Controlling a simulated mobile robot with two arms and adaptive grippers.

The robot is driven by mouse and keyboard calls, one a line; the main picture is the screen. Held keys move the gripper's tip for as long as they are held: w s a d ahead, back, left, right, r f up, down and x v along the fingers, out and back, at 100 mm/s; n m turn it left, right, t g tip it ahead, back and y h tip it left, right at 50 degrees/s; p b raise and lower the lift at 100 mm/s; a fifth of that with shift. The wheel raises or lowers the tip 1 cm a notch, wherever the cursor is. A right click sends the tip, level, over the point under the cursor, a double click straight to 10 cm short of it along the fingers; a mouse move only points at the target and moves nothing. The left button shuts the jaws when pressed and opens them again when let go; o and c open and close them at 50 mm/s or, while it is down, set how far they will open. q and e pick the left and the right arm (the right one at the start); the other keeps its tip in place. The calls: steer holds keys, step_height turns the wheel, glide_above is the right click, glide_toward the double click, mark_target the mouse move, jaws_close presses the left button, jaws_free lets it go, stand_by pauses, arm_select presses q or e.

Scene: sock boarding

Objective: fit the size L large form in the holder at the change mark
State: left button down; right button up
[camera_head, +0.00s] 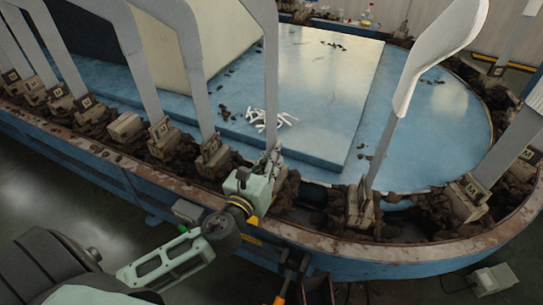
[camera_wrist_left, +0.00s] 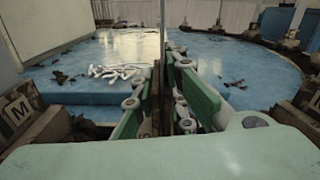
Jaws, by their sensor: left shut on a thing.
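My left gripper (camera_head: 266,170) is at the near rim of the oval machine, shut on a grey flat form (camera_head: 271,85). The form stands roughly upright above the fingers and its top leaves the picture. In the left wrist view the gripper (camera_wrist_left: 170,105) has the form between its green-sided fingers, seen edge-on as a thin upright strip (camera_wrist_left: 163,40). The holder below is mostly hidden by the gripper, so I cannot tell whether the form's foot sits in it. No size letter shows on this form. A yellow patch (camera_head: 252,222) shows on the rim below the gripper. My right gripper is out of view.
Grey forms in block holders marked M stand along the rim on the left, one close by (camera_head: 212,155). To the right, a form carries a white sock (camera_head: 440,50) above its holder (camera_head: 362,208). Dark lumps fill the track. White pieces (camera_head: 270,117) lie on the blue deck (camera_head: 420,140).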

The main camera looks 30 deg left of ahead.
arm_select(q)
steer(key=shift+f, duration=0.3)
steer(key=shift+f+b, duration=0.55)
steer(key=shift+b, duration=0.1)
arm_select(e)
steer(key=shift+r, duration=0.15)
arm_select(q)
steer(key=shift+f+b, duration=0.3)
steer(key=shift+f, duration=0.1)
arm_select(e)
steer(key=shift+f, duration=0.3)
arm_select(q)
steer(key=c, duration=1.7)
jaws_free()
steer(key=s, duration=1.2)
steer(key=shift+d+r, duration=0.1)
steer(key=shift+d, duration=0.25)
